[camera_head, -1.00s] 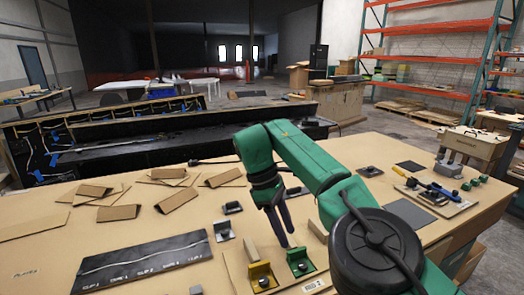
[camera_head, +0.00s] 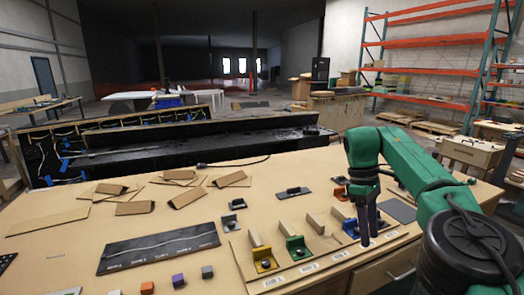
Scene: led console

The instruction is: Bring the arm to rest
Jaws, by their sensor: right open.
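My right arm (camera_head: 418,165), green with dark joints, comes in from the right edge. My right gripper (camera_head: 368,237) points down over the right part of the wooden table. Its two fingers show a narrow gap and nothing is held between them. It appears just right of a blue fixture (camera_head: 350,227); its exact height over the table is hard to judge. My left gripper is not in view.
A yellow fixture (camera_head: 264,263) and a green fixture (camera_head: 297,249) stand along the table's front. A dark labelled panel (camera_head: 160,248), small cubes (camera_head: 178,280) and cardboard pieces (camera_head: 134,208) lie further left. A long black console (camera_head: 180,150) stands behind.

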